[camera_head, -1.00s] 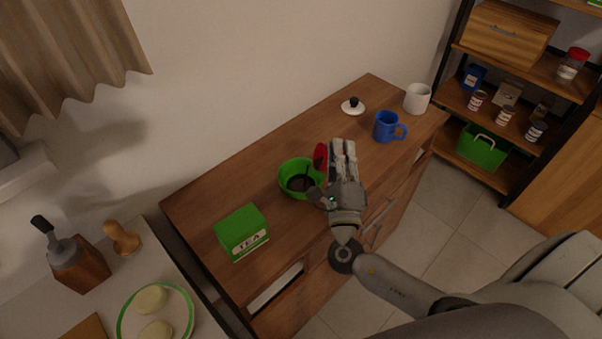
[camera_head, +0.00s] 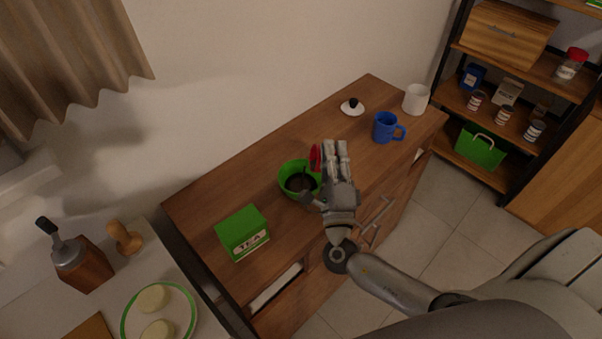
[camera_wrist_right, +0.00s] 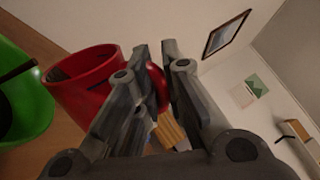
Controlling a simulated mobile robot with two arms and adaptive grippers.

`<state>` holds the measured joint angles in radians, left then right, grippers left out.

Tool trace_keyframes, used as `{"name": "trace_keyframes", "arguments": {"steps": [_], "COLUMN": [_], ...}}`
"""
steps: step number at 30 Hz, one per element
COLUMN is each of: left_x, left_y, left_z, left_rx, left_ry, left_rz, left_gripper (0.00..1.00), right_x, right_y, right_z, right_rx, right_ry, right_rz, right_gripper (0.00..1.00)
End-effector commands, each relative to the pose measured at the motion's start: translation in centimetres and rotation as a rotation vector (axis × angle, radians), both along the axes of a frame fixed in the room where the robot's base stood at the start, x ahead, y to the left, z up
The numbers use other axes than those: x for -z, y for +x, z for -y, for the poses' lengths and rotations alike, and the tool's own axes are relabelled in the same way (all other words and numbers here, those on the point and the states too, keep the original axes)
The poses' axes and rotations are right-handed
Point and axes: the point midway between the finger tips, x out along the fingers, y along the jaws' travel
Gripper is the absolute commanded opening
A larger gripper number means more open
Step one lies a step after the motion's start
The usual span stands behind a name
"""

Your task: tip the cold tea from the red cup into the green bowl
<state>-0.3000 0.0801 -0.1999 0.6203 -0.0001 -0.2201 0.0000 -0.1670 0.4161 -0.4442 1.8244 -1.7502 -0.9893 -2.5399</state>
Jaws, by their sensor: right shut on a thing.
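The red cup (camera_head: 315,158) is beside the far right rim of the green bowl (camera_head: 284,180) on the wooden cabinet, mostly hidden behind my right gripper (camera_head: 336,150). In the right wrist view, the gripper (camera_wrist_right: 158,75) is shut on the handle of the red cup (camera_wrist_right: 88,98), whose mouth faces the green bowl's side (camera_wrist_right: 35,105). I cannot tell how far the cup is tilted, and no tea shows in it. The bowl has dark contents and a dark handle-like thing in it. My left gripper is not in view.
A green tea box (camera_head: 242,232) stands left of the bowl. The cabinet top between lid and bowl is clear.

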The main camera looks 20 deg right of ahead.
Motion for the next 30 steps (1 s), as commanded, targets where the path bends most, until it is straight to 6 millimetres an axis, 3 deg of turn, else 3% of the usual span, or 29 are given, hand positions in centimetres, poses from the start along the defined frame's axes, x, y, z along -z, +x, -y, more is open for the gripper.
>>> {"name": "trace_keyframes", "arguments": {"steps": [30], "left_x": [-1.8], "left_y": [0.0], "left_z": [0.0], "left_rx": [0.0], "left_ry": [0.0], "left_rz": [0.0], "left_gripper": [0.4], "right_x": [-0.7], "right_y": [0.5], "right_z": [-1.6], "right_rx": [0.001], "right_ry": [-0.109], "right_rz": [-0.029], "right_gripper": [0.0]}}
